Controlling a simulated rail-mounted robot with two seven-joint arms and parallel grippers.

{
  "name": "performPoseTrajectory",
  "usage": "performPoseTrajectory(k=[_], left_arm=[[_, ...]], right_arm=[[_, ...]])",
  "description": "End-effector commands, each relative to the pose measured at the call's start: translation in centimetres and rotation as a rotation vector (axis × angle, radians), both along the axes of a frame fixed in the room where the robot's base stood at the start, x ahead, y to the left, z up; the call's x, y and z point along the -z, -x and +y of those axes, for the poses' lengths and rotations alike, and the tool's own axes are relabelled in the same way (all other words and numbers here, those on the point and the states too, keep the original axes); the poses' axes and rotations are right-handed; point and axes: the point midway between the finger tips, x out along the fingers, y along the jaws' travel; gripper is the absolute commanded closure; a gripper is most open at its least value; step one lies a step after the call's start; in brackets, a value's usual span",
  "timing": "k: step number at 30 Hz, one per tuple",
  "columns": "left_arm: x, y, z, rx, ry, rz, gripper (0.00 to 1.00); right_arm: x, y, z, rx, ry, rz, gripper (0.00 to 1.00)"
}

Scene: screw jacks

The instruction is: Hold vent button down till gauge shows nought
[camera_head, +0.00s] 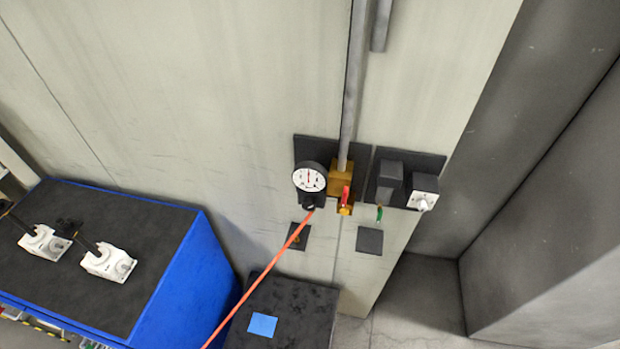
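A round white gauge (310,177) with a black rim is mounted on the wall plate. Its red needle points roughly upward; the numbers are too small to read. To its right is a brass block (341,178) with a red lever (346,196) and a small orange-yellow round part (345,210) below it. A small dark plate (298,236) lower down carries an orange-yellow spot. I cannot tell which of these parts is the vent button. Nothing is seen pressing on any of them. Neither of my grippers is in view.
An orange hose (258,281) runs down left from the gauge. A grey pipe (353,85) rises above the block. A white-faced knob box (424,191) sits right. A blue bench (180,275) holds two white devices (109,262). A dark box (285,300) bears a blue square.

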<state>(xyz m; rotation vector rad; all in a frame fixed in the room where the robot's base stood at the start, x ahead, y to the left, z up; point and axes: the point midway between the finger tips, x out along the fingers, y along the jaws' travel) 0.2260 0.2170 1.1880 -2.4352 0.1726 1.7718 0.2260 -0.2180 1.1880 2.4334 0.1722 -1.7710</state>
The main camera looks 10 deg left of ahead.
Motion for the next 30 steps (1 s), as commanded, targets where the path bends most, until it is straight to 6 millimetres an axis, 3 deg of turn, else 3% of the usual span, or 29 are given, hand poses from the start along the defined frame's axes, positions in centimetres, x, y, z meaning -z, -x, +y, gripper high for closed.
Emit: performPoseTrajectory(k=[14,27,30], left_arm=[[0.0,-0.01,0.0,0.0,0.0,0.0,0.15],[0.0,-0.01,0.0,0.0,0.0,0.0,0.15],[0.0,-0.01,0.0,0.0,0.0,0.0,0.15]], right_arm=[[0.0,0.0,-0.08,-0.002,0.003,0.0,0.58],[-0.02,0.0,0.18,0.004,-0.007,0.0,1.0],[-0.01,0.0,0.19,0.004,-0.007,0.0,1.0]])
